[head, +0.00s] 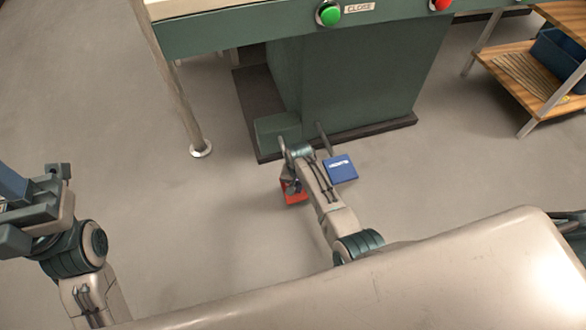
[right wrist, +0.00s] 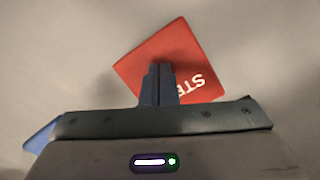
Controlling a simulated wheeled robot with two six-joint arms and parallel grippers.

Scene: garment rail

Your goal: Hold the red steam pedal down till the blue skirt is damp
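The red steam pedal (head: 296,196) is low in front of the green press base, partly hidden by my right arm. In the right wrist view the pedal (right wrist: 190,52) shows white letters, partly covered by the fingers. My right gripper (right wrist: 158,72) has its two fingers together, with nothing between them. Its tips overlap the pedal from above; I cannot tell whether they touch it or how far down it is. My left gripper (head: 14,212) is at the left edge, cut off by the frame and away from the pedal. The blue skirt is not in view.
A blue pedal (head: 341,169) is just right of the red one, and its corner shows in the right wrist view (right wrist: 42,134). Above are a green button (head: 329,14) marked CLOSE and a red button (head: 440,4). A wooden shelf (head: 530,75) stands right. Floor at left is clear.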

